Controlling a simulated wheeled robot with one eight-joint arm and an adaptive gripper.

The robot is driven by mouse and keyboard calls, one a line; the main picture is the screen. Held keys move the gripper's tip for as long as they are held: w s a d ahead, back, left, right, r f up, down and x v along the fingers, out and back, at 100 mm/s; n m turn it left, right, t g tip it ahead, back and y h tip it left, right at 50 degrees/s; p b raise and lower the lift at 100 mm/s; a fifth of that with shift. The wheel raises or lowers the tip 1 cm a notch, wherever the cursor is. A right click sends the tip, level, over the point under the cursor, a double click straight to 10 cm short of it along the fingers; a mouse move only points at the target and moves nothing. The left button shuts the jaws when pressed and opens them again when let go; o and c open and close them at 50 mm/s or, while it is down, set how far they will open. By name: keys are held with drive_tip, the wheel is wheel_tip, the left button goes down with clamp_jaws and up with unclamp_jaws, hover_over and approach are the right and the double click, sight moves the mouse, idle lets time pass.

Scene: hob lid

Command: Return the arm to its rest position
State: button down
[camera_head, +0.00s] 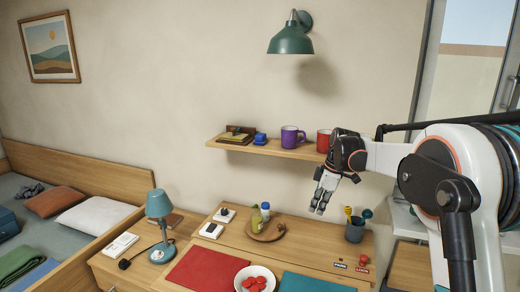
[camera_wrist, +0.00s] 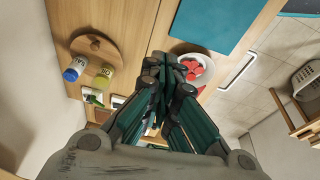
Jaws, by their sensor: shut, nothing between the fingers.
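My gripper (camera_head: 322,198) hangs in the air above the wooden desk (camera_head: 319,236), just below and in front of the right end of the wall shelf. Its fingers point down. In the wrist view my gripper (camera_wrist: 175,65) has its fingertips together, with nothing between them. My arm reaches in from the right side of the head view.
The shelf (camera_head: 275,149) holds a purple mug (camera_head: 290,136) and a red mug (camera_head: 323,140) close to my gripper. Below are a utensil cup (camera_head: 355,231), a round board with bottles (camera_head: 267,232) and a white bowl (camera_head: 255,279) with red pieces. A green lamp (camera_head: 290,40) hangs above.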

drive_tip(key=s+r+m+t, duration=0.1)
drive_tip(key=s+r+m, duration=0.15)
drive_tip(key=s, duration=0.35)
drive_tip(key=s+r+m+t+h, duration=0.1)
drive_tip(key=s+r+m, duration=0.1)
drive_tip(key=s+r, duration=0.35)
drive_tip(key=s+r+m+t, duration=0.1)
drive_tip(key=s+r+m, duration=0.15)
drive_tip(key=s, duration=0.55)
drive_tip(key=s+f+m+t, duration=0.1)
drive_tip(key=s+f+m, duration=0.2)
drive_tip(key=s, duration=0.7)
drive_tip(key=s+f+m+t+h, duration=0.1)
drive_tip(key=s+f+m, duration=0.3)
drive_tip(key=s, duration=0.6)
drive_tip(key=shift+s+d+f+m+t+h, duration=0.15)
drive_tip(key=shift+s+d+m+t+h, duration=0.15)
drive_tip(key=shift+d+m+t, duration=0.15)
